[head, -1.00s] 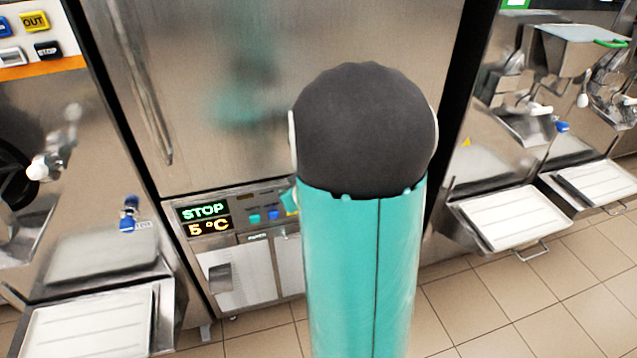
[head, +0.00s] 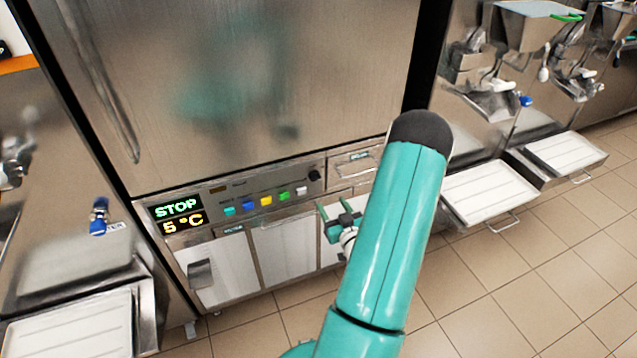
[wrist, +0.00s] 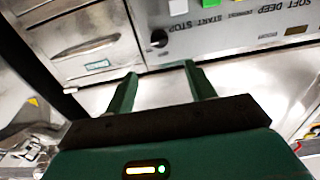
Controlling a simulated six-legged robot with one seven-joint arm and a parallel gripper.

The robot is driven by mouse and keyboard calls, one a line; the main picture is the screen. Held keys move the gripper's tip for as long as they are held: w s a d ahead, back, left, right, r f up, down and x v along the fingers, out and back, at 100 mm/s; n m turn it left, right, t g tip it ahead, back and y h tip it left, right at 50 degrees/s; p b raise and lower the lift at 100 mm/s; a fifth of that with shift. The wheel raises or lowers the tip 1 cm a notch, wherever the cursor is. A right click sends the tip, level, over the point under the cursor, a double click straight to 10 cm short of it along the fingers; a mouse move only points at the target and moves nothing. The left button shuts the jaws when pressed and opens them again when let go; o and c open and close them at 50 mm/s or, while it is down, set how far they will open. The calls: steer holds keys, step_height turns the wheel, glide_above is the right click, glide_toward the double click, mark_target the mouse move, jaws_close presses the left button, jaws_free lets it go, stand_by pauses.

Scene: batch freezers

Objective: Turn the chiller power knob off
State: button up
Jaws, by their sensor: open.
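The chiller (head: 240,90) is a tall steel cabinet with a control panel low on its front. The black power knob (head: 314,175) sits at the right end of a row of coloured buttons. In the wrist view the knob (wrist: 159,38) is above and between my fingertips, apart from them. The display (head: 178,213) reads STOP and 5 °C. My gripper (head: 338,208) is open and empty, just below and right of the knob in the head view. In the wrist view my gripper (wrist: 161,68) shows two green fingers spread apart, pointing toward the panel.
Coloured buttons (head: 265,201) lie left of the knob. A small drawer front (head: 354,163) is to its right, and pale lower panels (head: 284,247) are below. Freezers with white trays (head: 490,195) stand at right. Tiled floor is open in front.

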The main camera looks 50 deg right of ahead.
mark_target(317, 179)
steer(key=x, duration=1.1)
steer(key=shift+w+d, duration=0.2)
steer(key=shift+w, duration=0.15)
steer(key=shift+c, duration=0.4)
steer(key=c, duration=0.9)
